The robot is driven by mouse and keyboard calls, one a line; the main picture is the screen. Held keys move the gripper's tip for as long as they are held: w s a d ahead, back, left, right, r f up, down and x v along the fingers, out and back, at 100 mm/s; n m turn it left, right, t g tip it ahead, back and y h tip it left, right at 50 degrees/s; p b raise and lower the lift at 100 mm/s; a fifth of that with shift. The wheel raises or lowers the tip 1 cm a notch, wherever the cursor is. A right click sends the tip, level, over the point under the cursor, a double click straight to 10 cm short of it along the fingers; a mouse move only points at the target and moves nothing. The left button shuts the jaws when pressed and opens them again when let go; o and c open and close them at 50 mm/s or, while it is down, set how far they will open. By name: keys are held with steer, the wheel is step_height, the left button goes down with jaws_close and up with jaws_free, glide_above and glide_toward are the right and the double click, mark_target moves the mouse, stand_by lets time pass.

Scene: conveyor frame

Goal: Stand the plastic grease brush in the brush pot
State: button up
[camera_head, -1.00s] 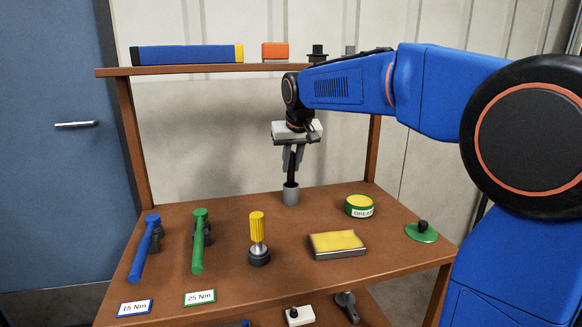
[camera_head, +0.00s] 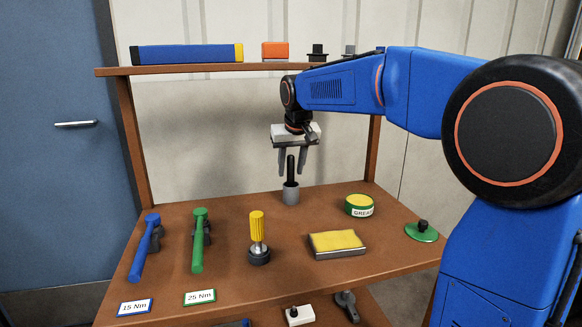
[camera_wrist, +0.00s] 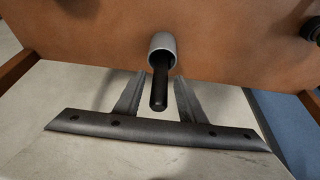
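The grease brush (camera_head: 291,168) stands in the grey brush pot (camera_head: 291,194) at the back middle of the table, with its black handle sticking up, close to upright. The wrist view shows the black handle (camera_wrist: 159,92) rising from the pot's mouth (camera_wrist: 162,42). The brush's lower end is hidden inside the pot. My gripper (camera_head: 293,168) is open above the pot, with one finger on each side of the handle and a gap to it. The open fingers (camera_wrist: 158,92) also show in the wrist view.
A grease tin (camera_head: 359,205), a yellow sponge block (camera_head: 337,243) and a green lid (camera_head: 422,232) lie to the right. A yellow-handled tool (camera_head: 257,236) and blue (camera_head: 145,248) and green (camera_head: 199,240) hammer-like tools are to the left. A shelf (camera_head: 230,68) spans above.

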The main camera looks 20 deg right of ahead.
steer(key=v, duration=1.7)
steer(key=shift+s, duration=0.3)
steer(key=shift+s+d, duration=0.1)
steer(key=shift+s, duration=0.05)
